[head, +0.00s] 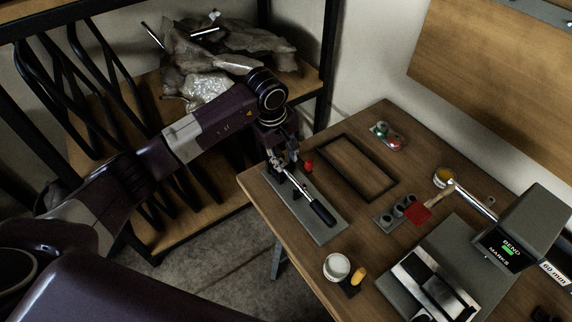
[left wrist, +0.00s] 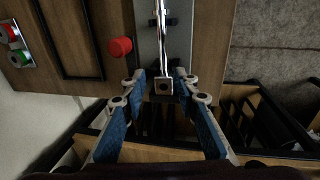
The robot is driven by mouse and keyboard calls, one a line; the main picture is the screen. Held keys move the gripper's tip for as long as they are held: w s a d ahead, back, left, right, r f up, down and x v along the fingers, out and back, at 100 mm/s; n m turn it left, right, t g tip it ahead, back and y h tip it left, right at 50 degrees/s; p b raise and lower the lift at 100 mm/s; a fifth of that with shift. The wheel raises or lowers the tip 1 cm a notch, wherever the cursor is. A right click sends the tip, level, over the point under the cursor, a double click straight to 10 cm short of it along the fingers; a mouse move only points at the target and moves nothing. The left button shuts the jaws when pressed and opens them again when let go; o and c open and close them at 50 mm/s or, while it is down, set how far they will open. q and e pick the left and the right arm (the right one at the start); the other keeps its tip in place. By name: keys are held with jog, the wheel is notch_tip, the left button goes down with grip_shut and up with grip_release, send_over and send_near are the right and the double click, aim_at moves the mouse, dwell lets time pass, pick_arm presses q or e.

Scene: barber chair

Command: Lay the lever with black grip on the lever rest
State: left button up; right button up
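The lever (head: 301,188) is a bright metal rod with a black grip (head: 323,213) at its front right end. It lies along a long grey plate (head: 328,233) at the table's left side; dark supports show by the rod. I cannot tell which part is the lever rest. My left gripper (head: 284,168) is over the plate's far end, away from the black grip. In the left wrist view the left gripper (left wrist: 161,76) is open, with the rod's square end (left wrist: 162,86) between its fingertips and a gap on each side. My right gripper is out of view.
A red knob (head: 308,165) stands close beside the plate. An empty dark frame (head: 372,193), a holed grey block (head: 383,221), a white cup (head: 336,266) and a grey bending machine (head: 520,228) are on the table. A shelf with plastic bags (head: 205,65) stands behind my left arm.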

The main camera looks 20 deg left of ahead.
pick_arm(q)
jog(key=b+v, duration=0.1)
jog(key=v, duration=0.7)
jog(key=shift+r+b, duration=0.35)
jog(key=shift+r, duration=0.05)
jog(key=shift+a, duration=0.1)
jog(key=shift+c, duration=0.2)
